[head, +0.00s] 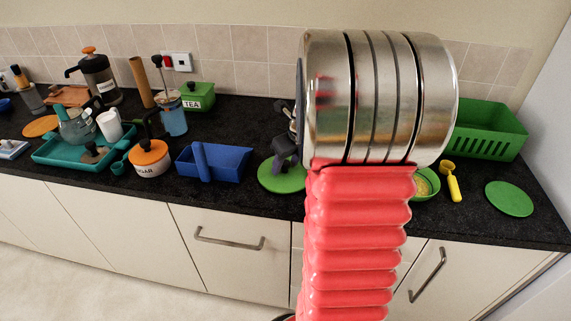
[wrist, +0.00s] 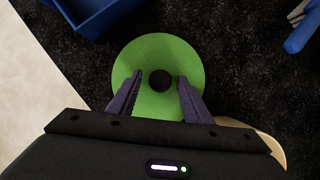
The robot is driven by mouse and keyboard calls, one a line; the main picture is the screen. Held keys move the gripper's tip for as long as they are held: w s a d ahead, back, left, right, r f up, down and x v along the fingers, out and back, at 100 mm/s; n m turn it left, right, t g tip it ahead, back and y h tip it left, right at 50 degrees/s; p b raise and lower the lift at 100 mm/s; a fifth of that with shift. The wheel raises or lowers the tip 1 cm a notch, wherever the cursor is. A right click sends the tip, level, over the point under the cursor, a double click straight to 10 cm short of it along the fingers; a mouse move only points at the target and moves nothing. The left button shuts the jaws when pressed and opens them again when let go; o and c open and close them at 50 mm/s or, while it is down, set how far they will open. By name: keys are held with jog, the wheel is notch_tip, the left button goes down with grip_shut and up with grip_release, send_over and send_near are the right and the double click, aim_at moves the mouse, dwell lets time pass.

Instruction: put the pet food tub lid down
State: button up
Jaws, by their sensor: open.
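The pet food tub lid appears to be the round green disc with a dark central knob (wrist: 134,58) in the wrist view. It looks flat on the dark worktop. My gripper (wrist: 160,78) is open, its two purple fingers over the disc on either side of the knob, with gaps at both sides. I cannot tell whether the fingertips touch the disc. In the head view the green disc (head: 279,183) is partly hidden by my gripper and my arm.
A blue tray (head: 228,164) stands left of the disc. To the right are a green bowl (head: 429,189), a yellow scoop (head: 453,183), another flat green disc (head: 510,198) and a green basket (head: 490,133). The worktop's front edge is close. My arm hides the middle.

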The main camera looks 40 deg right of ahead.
jog(key=shift+r, duration=0.1)
jog(key=v, duration=1.2)
jog(key=shift+w, duration=0.1)
dwell(0.4)
jog(key=s+a+r+n, duration=0.2)
jog(key=a+r+n, duration=0.1)
jog(key=a+n, duration=1.45)
jog(key=s+a+f+n, duration=0.1)
jog(key=s+a+n, duration=0.3)
jog(key=a+n, duration=0.3)
jog(key=s+a+n+t, duration=0.1)
jog(key=s+a+n, duration=0.4)
jog(key=n, duration=0.8)
jog(key=shift+a+f+y, duration=0.3)
jog(key=shift+a+f, duration=0.1)
jog(key=shift+a, duration=0.5)
